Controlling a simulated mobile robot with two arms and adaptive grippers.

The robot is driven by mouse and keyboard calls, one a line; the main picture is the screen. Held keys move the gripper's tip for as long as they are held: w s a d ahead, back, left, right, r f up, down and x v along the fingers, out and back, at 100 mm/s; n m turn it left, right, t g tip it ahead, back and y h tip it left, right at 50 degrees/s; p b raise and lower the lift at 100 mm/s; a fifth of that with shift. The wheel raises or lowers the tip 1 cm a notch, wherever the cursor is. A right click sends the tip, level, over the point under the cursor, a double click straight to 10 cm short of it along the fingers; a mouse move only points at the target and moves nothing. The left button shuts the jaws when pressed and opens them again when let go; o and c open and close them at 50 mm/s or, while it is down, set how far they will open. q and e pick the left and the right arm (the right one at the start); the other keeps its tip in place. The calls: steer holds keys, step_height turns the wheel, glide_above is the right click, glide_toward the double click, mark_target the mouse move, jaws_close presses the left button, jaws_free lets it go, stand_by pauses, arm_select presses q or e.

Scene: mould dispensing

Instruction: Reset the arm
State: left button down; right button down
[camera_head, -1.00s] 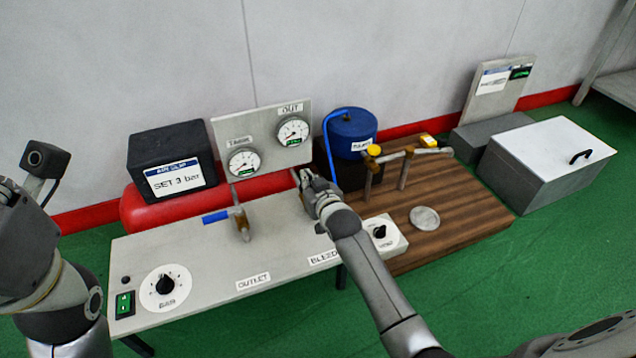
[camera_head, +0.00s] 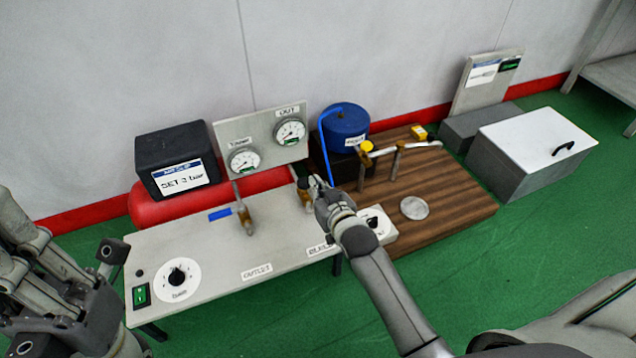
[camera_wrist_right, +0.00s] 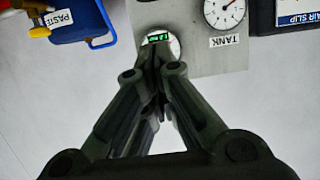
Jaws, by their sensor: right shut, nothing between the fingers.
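My right gripper (camera_head: 310,183) is shut and empty. In the head view it is above the back right part of the grey panel bench (camera_head: 215,265), close to the brass fitting near the BLEED label; whether it touches that fitting I cannot tell. In the right wrist view the closed fingers (camera_wrist_right: 160,62) point towards the gauge board (camera_wrist_right: 215,55) and cover part of one gauge. My left arm (camera_head: 60,290) shows at the lower left of the head view; its fingertips are not clear there.
The bench carries a blue-handled valve (camera_head: 242,215) and a black dial (camera_head: 177,276). A black box (camera_head: 175,150) labelled SET 3 bar stands behind. A blue pot (camera_head: 345,125) and a wooden board (camera_head: 450,210) are at right, then a grey lidded box (camera_head: 525,140). Green floor lies in front.

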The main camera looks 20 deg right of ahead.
steer(key=shift+s, duration=0.25)
stand_by(0.3)
